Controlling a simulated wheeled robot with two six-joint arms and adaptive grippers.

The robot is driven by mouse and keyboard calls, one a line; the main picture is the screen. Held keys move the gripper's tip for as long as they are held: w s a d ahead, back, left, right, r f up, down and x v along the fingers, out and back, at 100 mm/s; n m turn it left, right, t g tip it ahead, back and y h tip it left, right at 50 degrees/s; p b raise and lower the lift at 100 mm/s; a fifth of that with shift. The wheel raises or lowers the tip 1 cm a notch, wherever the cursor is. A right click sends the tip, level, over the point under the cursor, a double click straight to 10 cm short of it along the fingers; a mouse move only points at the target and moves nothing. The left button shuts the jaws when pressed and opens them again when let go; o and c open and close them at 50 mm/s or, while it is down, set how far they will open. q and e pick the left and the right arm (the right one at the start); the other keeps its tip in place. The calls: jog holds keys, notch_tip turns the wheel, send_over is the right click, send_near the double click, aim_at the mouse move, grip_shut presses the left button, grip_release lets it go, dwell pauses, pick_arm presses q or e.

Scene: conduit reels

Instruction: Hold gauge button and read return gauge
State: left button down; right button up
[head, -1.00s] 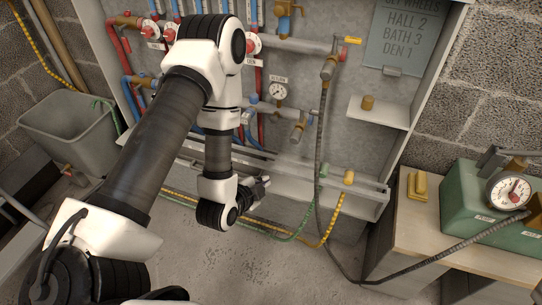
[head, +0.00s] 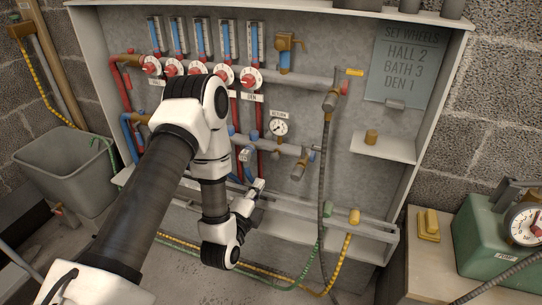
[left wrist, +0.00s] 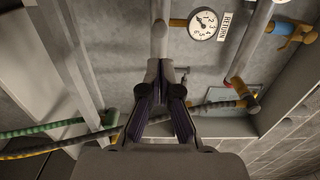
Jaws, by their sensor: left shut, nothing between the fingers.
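The return gauge (head: 278,127), a small round white dial with a dark needle, sits on the grey return pipe of the wall panel under a "RETURN" label. It also shows, turned over, in the left wrist view (left wrist: 204,24). My left gripper (head: 258,187) is below and a little left of the gauge, apart from it, in front of the panel's lower part. In the left wrist view its fingers (left wrist: 166,76) are closed together and empty, with a grey pipe beyond their tips. I cannot make out a gauge button for certain. My right gripper is not in view.
Red-handled valves (head: 225,74) and blue flow tubes line the panel top. A dark hose (head: 325,175) hangs right of the gauge. A green pump (head: 490,240) with its own dial stands on a bench at right. A grey tub (head: 65,165) stands at left.

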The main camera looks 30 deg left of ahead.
aim_at(274, 157)
pick_arm(q)
jog(key=b+x, duration=0.2)
jog(key=x, duration=0.8)
jog(key=shift+w+a+f+b, duration=0.15)
jog(key=shift+w+b, duration=0.05)
jog(key=shift+b, duration=0.1)
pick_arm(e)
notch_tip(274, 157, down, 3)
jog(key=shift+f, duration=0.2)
pick_arm(q)
jog(key=shift+w, duration=0.1)
jog(key=shift+w+a+p, duration=0.1)
jog(key=shift+w+p, duration=0.25)
jog(key=shift+p, duration=0.15)
jog(key=shift+w+a+r, duration=0.1)
jog(key=shift+w+r, duration=0.15)
jog(key=shift+w, duration=0.15)
jog(key=shift+f, duration=0.15)
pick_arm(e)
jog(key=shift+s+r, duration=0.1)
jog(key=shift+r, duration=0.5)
pick_arm(q)
jog(key=shift+w+a, duration=0.1)
